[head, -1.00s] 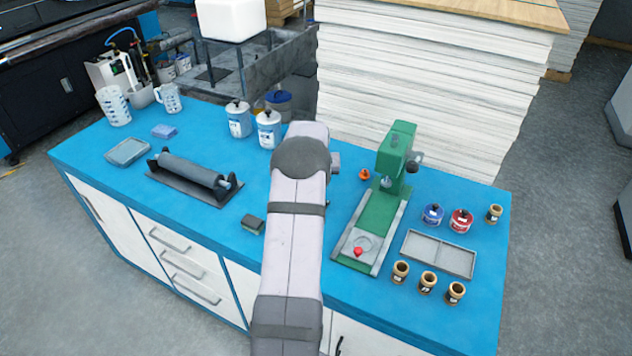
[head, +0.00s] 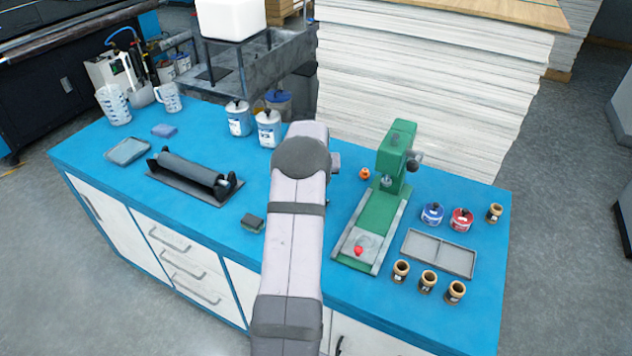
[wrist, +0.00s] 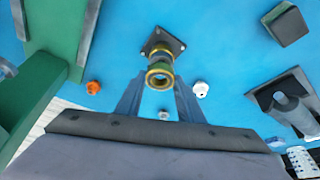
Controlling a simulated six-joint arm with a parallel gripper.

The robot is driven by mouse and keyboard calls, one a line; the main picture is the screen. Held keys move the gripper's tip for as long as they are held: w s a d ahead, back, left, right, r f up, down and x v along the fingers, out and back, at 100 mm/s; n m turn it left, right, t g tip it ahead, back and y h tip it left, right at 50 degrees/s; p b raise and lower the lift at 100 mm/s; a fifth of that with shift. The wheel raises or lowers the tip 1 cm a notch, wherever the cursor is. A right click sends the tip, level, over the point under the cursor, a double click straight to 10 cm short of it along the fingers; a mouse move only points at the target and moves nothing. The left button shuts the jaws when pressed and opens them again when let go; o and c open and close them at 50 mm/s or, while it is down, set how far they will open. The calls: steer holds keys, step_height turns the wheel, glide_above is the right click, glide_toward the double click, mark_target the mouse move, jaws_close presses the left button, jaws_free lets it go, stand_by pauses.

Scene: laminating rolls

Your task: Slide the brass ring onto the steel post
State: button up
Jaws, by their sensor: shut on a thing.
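In the wrist view my gripper (wrist: 159,88) is shut on the brass ring (wrist: 159,76), a finger on each side of it. The steel post stands on a dark square base plate (wrist: 162,43) bolted to the blue bench. The ring lines up with the post in this view. A second brass-coloured band shows just above it, nearer the base plate. I cannot tell whether the ring is around the post or above its top. In the head view my arm hides the gripper, ring and post.
A green press (head: 387,180) stands right of my arm in the head view, with an orange piece (head: 364,174) by it. A dark block (head: 253,223) and a roller on a stand (head: 190,171) lie left. Cans (head: 269,130) stand behind. A grey tray (head: 438,253) and jars are farther right.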

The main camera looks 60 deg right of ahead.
steer(key=shift+f+b, duration=0.5)
steer(key=shift+f, duration=0.25)
stand_by(0.4)
steer(key=o, duration=1.7)
steer(key=shift+r, duration=0.1)
step_height(320, 180, up, 9)
steer(key=p, duration=0.5)
steer(key=shift+p, duration=0.3)
